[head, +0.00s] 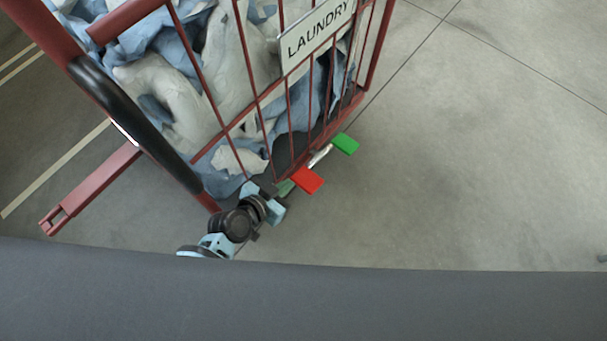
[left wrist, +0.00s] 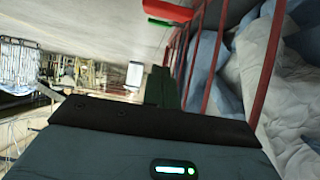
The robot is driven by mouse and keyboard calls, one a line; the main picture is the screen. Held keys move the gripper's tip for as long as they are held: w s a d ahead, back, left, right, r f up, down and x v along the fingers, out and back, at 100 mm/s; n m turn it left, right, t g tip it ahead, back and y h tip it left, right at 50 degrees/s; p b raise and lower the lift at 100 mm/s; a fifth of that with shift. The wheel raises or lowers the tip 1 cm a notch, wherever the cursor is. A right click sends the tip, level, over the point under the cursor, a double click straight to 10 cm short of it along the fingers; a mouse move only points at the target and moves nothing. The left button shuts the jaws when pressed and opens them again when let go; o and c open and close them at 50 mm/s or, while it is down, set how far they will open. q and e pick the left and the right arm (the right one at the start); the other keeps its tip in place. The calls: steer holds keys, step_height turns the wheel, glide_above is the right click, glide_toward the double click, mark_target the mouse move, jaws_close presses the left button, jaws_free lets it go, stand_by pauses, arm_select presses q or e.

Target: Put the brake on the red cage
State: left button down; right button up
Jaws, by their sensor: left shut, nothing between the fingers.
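The red cage (head: 258,98) is a red barred trolley with a "LAUNDRY" sign (head: 318,35), filled with blue and white cloth. At its lower edge are a red pedal (head: 308,180) and a green pedal (head: 345,144), joined by a pale bar. Both stick out to the right; I cannot tell which one is pressed down. In the left wrist view the red pedal (left wrist: 168,11) is at the top. My left gripper (head: 286,187) is shut and empty, just left of the red pedal; its fingers (left wrist: 162,86) also show in the wrist view. Whether it touches the pedal is unclear. My right gripper is out of view.
A black handle (head: 135,122) and a red beam (head: 92,188) are on the cage's left side. The concrete floor (head: 470,160) to the right is clear. Pale lines mark the floor at left. The wrist view shows distant shelving (left wrist: 20,62).

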mark_target(303, 183)
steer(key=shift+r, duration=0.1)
